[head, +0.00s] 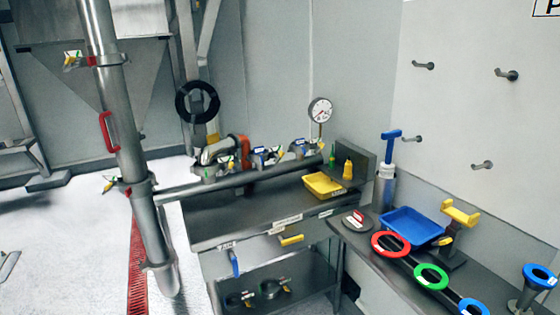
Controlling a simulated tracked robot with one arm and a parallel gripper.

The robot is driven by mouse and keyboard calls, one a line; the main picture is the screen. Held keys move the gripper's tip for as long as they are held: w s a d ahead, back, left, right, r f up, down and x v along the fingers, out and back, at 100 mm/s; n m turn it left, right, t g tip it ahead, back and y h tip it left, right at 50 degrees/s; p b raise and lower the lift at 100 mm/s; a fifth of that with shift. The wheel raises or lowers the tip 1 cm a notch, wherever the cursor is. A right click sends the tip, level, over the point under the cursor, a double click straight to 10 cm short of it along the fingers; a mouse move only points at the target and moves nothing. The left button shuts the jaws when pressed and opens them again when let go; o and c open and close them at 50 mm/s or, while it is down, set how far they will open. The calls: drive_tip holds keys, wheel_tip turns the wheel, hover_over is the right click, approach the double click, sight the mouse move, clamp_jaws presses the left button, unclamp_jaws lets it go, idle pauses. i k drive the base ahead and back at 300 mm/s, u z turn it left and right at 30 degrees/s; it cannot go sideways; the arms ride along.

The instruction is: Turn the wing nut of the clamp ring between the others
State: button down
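A steel pipe (118,110) runs down the left side of the head view, slightly tilted. It carries an upper clamp ring (108,60) with a small coloured wing nut (72,60) on its left, and a lower clamp ring (140,188) with a similar wing nut (110,184) on its left. Another collar (158,265) sits near the pipe's lower end; no wing nut is clear on it. More clamp-like fittings with coloured tags stand along a horizontal pipe (240,182) over the bench; their details are too small to tell. My gripper does not show.
A red handle (106,132) is on the tilted pipe. The steel bench (205,222) holds a yellow tray (322,184) and a gauge (320,109). A dark shelf (375,258) at right carries coloured rings and a blue tray (411,226). Pale floor (70,240) is open at left.

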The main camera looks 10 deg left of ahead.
sight(279, 156)
drive_tip(key=i, duration=2.5)
drive_tip(key=z, duration=0.1)
